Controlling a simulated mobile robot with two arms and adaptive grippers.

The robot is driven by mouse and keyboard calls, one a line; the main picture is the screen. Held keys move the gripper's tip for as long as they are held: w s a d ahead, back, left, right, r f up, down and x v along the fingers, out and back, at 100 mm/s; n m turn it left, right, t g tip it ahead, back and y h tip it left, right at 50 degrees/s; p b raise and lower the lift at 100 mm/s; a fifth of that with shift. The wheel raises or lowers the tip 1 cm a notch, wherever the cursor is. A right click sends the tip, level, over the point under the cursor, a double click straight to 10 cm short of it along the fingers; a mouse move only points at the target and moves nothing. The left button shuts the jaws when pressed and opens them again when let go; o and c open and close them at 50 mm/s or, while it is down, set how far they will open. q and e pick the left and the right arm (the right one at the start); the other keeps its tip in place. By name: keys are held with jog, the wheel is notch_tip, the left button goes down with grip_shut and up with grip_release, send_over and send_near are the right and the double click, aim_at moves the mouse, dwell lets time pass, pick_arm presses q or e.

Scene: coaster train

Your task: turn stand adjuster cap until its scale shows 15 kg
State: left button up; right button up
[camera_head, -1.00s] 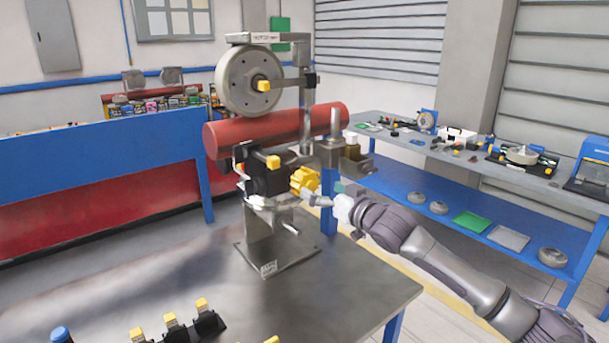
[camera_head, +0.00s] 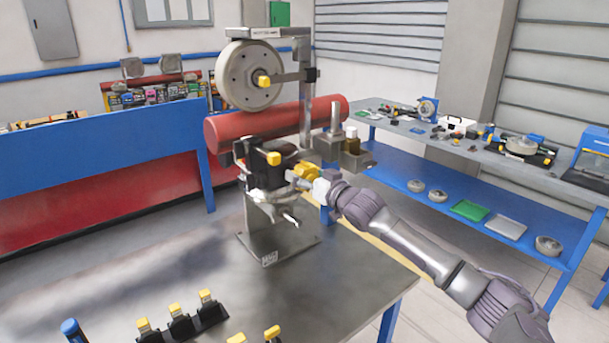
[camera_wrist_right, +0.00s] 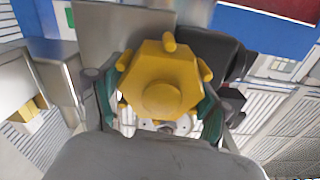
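The stand adjuster cap is a yellow, lobed knob (camera_head: 307,170) on the right side of the black block (camera_head: 268,165) of the metal stand. It fills the middle of the right wrist view (camera_wrist_right: 160,80), its round centre facing the camera. My right gripper (camera_head: 312,180) comes in from the right. Its two green-padded fingers (camera_wrist_right: 160,105) lie on both sides of the cap and seem to press against it. I cannot read any scale in either view. My left gripper is not in view.
The stand rises from a metal table (camera_head: 190,275), with a grey wheel (camera_head: 248,78) above and a red cylinder (camera_head: 225,132) behind. Black pieces with yellow tops (camera_head: 180,318) stand at the table's front. A blue shelf bench (camera_head: 455,190) is at the right.

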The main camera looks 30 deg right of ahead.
jog(key=c, duration=0.5)
jog(key=shift+n, duration=0.4)
jog(key=n+p, duration=0.1)
jog(key=n, duration=0.4)
jog(key=shift+a+r, duration=0.1)
jog(key=n+p, duration=0.1)
jog(key=n, duration=0.5)
jog(key=shift+a, duration=0.1)
jog(key=o, duration=1.1)
jog(key=shift+o, duration=0.2)
